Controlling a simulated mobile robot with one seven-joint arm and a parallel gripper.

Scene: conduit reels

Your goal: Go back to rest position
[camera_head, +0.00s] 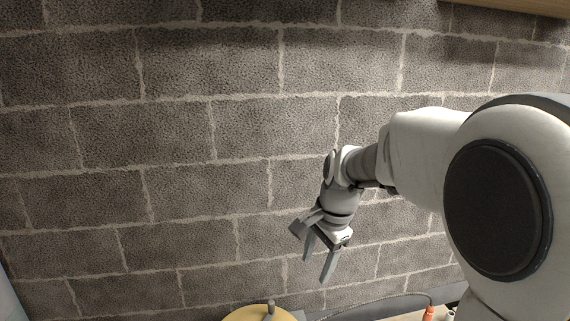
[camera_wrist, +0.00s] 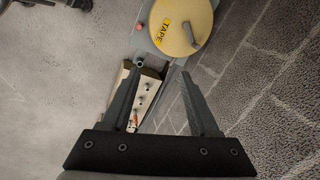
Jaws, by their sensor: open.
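My gripper (camera_head: 316,268) hangs in the air in front of the block wall, its two fingers pointing down and apart. In the wrist view my gripper (camera_wrist: 160,73) shows open, with nothing held between its fingers. My arm comes in from the right of the head view and is bent at the wrist.
A yellow reel labelled TAPE (camera_wrist: 184,24) lies below my gripper; its top edge also shows in the head view (camera_head: 250,315). A pale strip with several small posts (camera_wrist: 143,98) is beside it. An orange connector (camera_head: 428,313) with a grey cable is at lower right. The block wall (camera_head: 180,130) stands behind.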

